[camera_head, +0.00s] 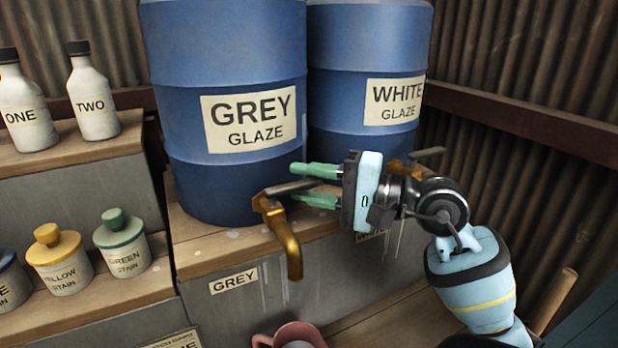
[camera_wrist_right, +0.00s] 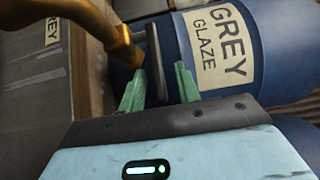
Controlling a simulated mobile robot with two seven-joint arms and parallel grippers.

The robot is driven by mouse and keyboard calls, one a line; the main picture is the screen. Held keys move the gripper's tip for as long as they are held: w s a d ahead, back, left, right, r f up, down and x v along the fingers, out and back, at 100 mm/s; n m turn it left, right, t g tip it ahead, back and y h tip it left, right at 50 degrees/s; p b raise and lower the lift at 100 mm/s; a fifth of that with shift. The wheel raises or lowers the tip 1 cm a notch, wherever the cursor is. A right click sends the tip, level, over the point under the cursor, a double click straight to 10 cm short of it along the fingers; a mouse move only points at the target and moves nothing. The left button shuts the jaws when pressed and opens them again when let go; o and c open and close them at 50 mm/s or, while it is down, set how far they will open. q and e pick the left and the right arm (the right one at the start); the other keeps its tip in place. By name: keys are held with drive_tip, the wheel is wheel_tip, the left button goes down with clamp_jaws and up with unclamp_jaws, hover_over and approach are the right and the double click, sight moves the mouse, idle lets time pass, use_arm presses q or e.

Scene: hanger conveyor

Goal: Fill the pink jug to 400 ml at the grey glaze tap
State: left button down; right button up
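The grey glaze tap (camera_head: 283,232) is a brass spout with a dark lever (camera_head: 290,188), below the blue drum labelled GREY GLAZE (camera_head: 190,120). No stream shows at its mouth. The pink jug (camera_head: 298,332) is at the bottom edge below the spout, mostly cut off; its scale and fill level are not visible. My right gripper (camera_head: 312,185) reaches in from the right with green fingers apart, one on each side of the lever. The right wrist view shows the lever (camera_wrist_right: 154,55) between the fingers (camera_wrist_right: 160,88), with gaps beside it. My left gripper is out of view.
A blue drum labelled WHITE GLAZE (camera_head: 390,60) stands behind right, its tap partly hidden by my gripper. White bottles ONE (camera_head: 25,105) and TWO (camera_head: 92,95) and several stain jars, including yellow (camera_head: 60,262) and green (camera_head: 120,245), stand on steps at left.

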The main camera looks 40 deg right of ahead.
drive_tip(key=shift+w+a, duration=0.1)
drive_tip(key=shift+c, duration=0.2)
clamp_jaws()
